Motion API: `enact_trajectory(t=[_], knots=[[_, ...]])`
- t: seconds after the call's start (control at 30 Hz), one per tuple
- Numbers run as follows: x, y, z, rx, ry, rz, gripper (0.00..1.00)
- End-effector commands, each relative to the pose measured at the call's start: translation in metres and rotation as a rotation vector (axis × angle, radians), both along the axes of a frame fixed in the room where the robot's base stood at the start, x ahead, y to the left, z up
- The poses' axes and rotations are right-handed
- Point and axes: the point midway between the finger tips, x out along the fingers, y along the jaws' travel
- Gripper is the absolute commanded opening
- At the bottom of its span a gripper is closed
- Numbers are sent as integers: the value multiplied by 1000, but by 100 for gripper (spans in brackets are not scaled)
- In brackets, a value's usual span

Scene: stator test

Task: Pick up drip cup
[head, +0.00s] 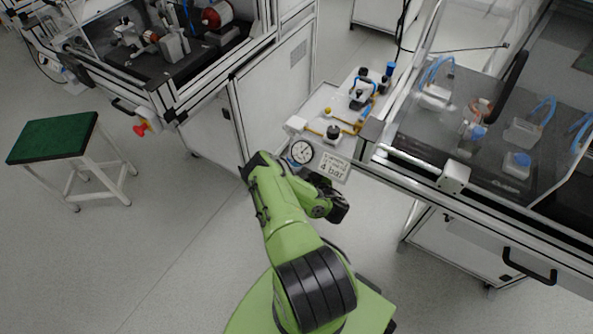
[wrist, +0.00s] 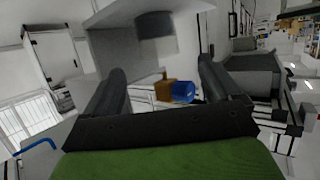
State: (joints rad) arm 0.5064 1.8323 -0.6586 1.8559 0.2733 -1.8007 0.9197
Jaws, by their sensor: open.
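No object can be told for certain as the drip cup. Possible small items stand on a white shelf (head: 312,110) between the two machine cells, among them a short black round piece (head: 333,132). My gripper (head: 338,207) is below and in front of the gauge, apart from the shelf items. In the wrist view the two dark fingers (wrist: 162,75) stand wide apart with nothing held. A dark cylinder (wrist: 155,25) shows beyond them at the top. A brown block (wrist: 165,90) and a blue piece (wrist: 184,92) show in the gap, farther off.
A pressure gauge (head: 302,152) and a "4 bar" sign (head: 332,168) sit at the shelf's front edge, close to my arm. The right cell (head: 420,180) holds clear containers with blue tubes. A green-topped stool (head: 55,137) stands left. The floor between is clear.

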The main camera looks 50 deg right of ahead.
Motion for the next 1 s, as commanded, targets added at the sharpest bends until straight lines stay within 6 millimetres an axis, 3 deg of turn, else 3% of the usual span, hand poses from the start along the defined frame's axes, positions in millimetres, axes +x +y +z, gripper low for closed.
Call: enact_trajectory(t=[0.43, 0.7, 1.0], knots=[[60, -33, -28, -2, 0, 3, 90], [66, -37, -27, 1, 0, -1, 90], [66, -37, -27, 1, 0, -1, 46]])
